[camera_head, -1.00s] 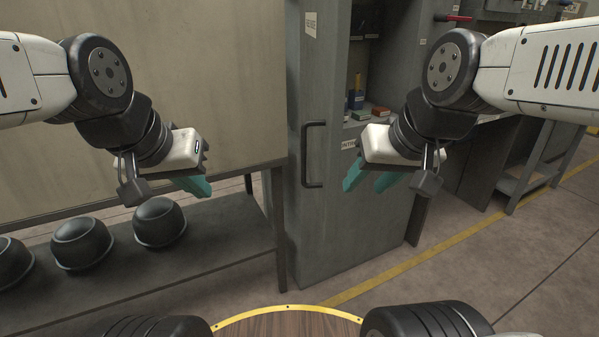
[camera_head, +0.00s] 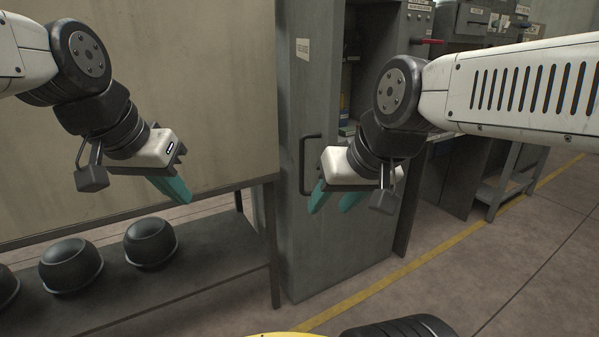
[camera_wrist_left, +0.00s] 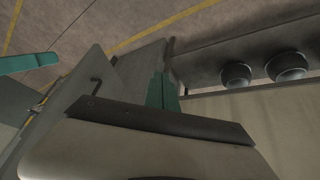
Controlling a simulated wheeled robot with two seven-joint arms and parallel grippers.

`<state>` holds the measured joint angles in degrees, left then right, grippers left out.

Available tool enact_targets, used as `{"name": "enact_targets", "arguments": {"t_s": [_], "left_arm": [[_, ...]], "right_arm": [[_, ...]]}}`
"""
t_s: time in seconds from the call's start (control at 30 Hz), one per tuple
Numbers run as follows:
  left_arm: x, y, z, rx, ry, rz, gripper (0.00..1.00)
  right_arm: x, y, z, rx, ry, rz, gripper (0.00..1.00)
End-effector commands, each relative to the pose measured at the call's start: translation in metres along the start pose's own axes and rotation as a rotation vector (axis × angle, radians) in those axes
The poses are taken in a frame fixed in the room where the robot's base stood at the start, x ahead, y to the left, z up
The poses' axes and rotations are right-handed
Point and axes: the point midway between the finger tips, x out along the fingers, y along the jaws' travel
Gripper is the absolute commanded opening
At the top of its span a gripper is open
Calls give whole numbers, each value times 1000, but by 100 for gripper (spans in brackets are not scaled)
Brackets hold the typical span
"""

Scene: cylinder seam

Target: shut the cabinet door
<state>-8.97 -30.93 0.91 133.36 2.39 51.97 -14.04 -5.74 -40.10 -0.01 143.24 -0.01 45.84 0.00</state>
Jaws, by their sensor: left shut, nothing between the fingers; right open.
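The cabinet door (camera_head: 302,110) is a tall grey panel with a paper label near its top. It stands open, with the cabinet's shelves (camera_head: 352,75) showing to its right in the head view. Its black bar handle (camera_head: 303,170) is near the panel's middle; it also shows in the left wrist view (camera_wrist_left: 95,87). My left gripper (camera_head: 172,188) is shut and empty, well left of the door, in front of the beige panel. My right gripper (camera_head: 335,198) is open, teal fingers apart, just right of the handle in the picture. I cannot tell whether it touches the door.
A grey bench (camera_head: 200,262) with several dark round domes (camera_head: 150,242) stands at left below a beige panel (camera_head: 170,80). A grey side table (camera_head: 512,180) stands at right. The floor with a yellow line (camera_head: 400,272) is clear in front.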

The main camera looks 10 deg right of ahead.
Motion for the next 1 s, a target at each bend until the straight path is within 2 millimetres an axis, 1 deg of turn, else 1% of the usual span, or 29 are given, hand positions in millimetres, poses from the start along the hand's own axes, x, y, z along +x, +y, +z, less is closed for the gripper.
{"name": "enact_targets", "arguments": {"t_s": [0.03,0.17,0.27,0.37,0.43,0.5,0.6,0.7,0.8,0.87,1.0], "left_arm": [[0,4,-10,49,-15,16,0],[1,17,-36,206,-54,65,0],[3,32,-60,361,-87,120,0],[8,54,-91,564,-122,200,0],[14,74,-112,721,-140,267,0],[19,91,-129,858,-152,330,0],[25,110,-145,1003,-156,400,0],[29,122,-153,1088,-154,441,0],[32,127,-155,1121,-153,458,0],[36,129,-153,1125,-153,461,0],[54,134,-145,1124,-155,461,0]], "right_arm": [[0,0,0,0,0,0,44],[0,0,0,0,0,0,44],[0,0,0,0,0,0,44],[0,0,0,0,0,0,44],[0,0,0,0,0,0,44],[0,0,0,0,0,0,44],[0,0,0,0,0,0,44],[0,0,0,0,0,0,44],[0,0,0,0,0,0,44],[0,0,0,0,0,0,44],[0,0,0,0,0,0,44]]}}
